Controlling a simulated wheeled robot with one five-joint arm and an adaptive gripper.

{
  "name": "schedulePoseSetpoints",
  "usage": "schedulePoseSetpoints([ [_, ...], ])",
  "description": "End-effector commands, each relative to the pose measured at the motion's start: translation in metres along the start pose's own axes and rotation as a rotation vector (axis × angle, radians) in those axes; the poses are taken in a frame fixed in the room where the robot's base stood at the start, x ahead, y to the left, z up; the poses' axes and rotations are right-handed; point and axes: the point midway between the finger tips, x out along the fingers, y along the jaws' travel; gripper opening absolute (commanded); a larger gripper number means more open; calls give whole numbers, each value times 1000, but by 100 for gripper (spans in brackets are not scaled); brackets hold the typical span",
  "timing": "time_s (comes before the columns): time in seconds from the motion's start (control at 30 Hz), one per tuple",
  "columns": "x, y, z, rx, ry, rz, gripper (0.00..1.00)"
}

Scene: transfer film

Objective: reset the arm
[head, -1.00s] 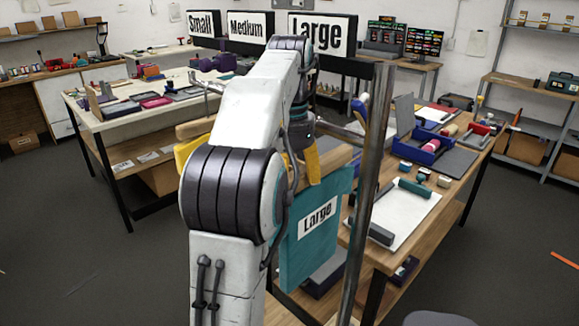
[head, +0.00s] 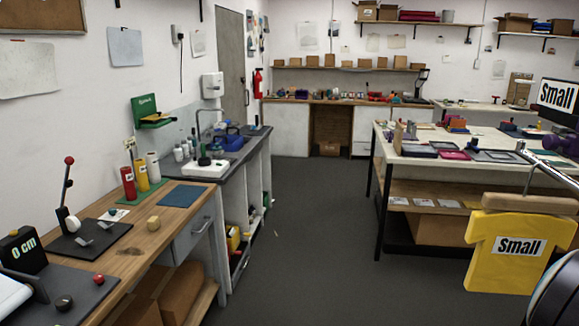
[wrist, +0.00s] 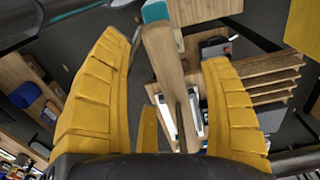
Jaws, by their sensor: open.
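My gripper (wrist: 167,48) shows in the wrist view with its two yellow fingers spread apart. A wooden bar (wrist: 168,70), apparently a hanger, lies between the fingers with gaps on both sides. A small teal patch (wrist: 155,11) shows at its far end. The gripper is outside the head view; only a dark, rounded part of my arm shows at the lower right edge. A yellow shirt labelled Small (head: 490,262) hangs from a wooden hanger (head: 530,204) at the right of the head view, and a yellow patch shows at the wrist view's top right.
A wooden workbench (head: 150,245) with a lever device (head: 68,200) stands at the left, beside a sink counter (head: 205,170). A table (head: 385,150) with trays stands at the right. A Small sign (head: 557,95) is above the shirt. The grey floor (head: 310,240) between is clear.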

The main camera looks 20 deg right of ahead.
Motion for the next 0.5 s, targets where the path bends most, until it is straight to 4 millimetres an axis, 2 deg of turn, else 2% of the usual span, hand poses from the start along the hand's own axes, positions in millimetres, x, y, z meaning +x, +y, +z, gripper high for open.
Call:
schedulePoseSetpoints([
  [0.1, 0, -2, 2, -9, 1, -1, 72],
  [0.27, 1, -29, 37, -163, 23, -16, 72],
  [0.37, 4, -50, 72, -313, 42, -33, 72],
  [0.5, 12, -72, 131, -551, 73, -64, 72],
])
